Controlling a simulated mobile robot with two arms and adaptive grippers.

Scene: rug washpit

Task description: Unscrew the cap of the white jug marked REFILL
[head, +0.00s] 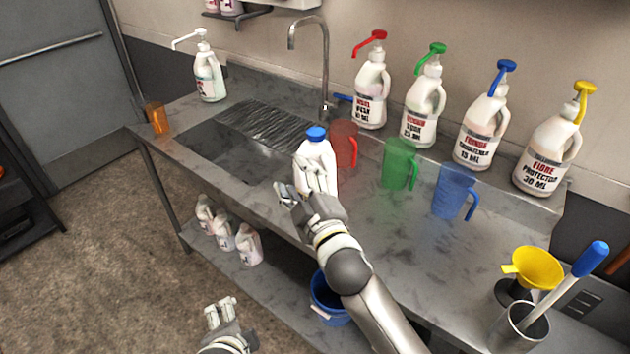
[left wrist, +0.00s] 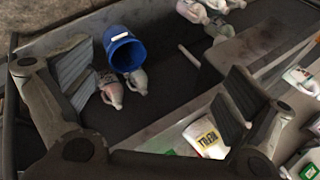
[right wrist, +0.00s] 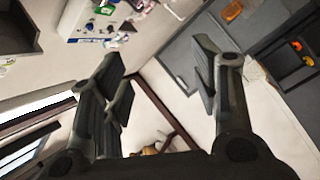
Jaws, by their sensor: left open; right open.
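The white jug (head: 318,152) with a blue cap (head: 316,133) stands upright on the steel counter, right of the sink basin. In the head view my right gripper (head: 298,178) is in front of it and hides its lower front. My right gripper is open, and in the right wrist view (right wrist: 160,68) no jug is between its fingers. The left wrist view shows the jug's REFILL label (left wrist: 207,139) at the lower right; its cap cannot be made out there. My left gripper (head: 219,314) is low in front of the counter, open and empty.
Red (head: 344,145), green (head: 399,163) and blue (head: 455,191) pitchers stand right of the jug, with several pump jugs behind. A yellow funnel (head: 533,268) is at the right. A blue bucket (head: 327,298) and white jugs (head: 222,235) are below the counter. A faucet (head: 324,62) rises behind.

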